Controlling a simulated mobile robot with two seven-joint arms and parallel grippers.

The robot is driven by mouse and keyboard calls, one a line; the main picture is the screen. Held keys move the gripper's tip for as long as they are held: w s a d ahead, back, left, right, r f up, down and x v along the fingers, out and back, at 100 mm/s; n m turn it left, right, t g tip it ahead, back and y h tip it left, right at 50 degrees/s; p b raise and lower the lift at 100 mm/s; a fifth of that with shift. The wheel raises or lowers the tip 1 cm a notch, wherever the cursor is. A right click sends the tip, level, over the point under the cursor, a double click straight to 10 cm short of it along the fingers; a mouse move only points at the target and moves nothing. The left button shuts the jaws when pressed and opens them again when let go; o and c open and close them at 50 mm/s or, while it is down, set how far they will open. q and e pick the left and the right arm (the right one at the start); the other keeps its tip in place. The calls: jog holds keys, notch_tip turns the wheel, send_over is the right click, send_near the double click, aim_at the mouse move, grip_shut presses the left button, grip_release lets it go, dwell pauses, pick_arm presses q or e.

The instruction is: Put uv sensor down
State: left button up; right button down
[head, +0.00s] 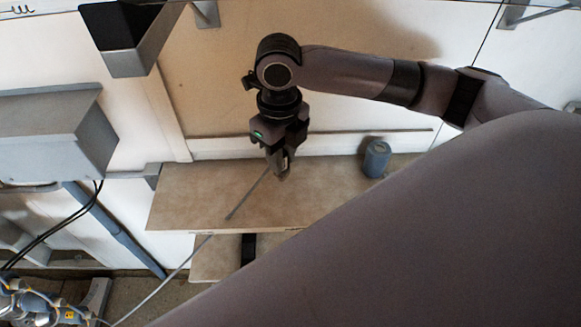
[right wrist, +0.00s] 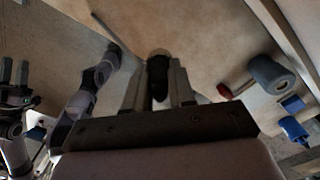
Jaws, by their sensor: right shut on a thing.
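My right gripper (head: 283,172) points down over the brown shelf (head: 190,195) and is shut on the uv sensor. In the right wrist view the sensor (right wrist: 158,75) is a small dark piece with a paler rounded end, between the two fingers. In the head view the fingers mostly hide it. A thin grey cable (head: 248,195) runs from the gripper down to the left across the shelf. I cannot tell whether the sensor touches the shelf.
A blue-grey cylinder (head: 376,158) stands on the shelf to the right of my gripper; it also shows in the right wrist view (right wrist: 272,74). A grey box (head: 60,130) is on the wall at left. The shelf left of the gripper is mostly clear.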

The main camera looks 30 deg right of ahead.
notch_tip(320, 180, down, 9)
jog(key=shift+r, duration=0.2)
dwell(0.3)
jog(key=c, duration=0.9)
grip_release()
jog(key=shift+f, duration=0.1)
jog(key=shift+c, duration=0.2)
notch_tip(320, 180, up, 12)
jog(key=shift+r, duration=0.15)
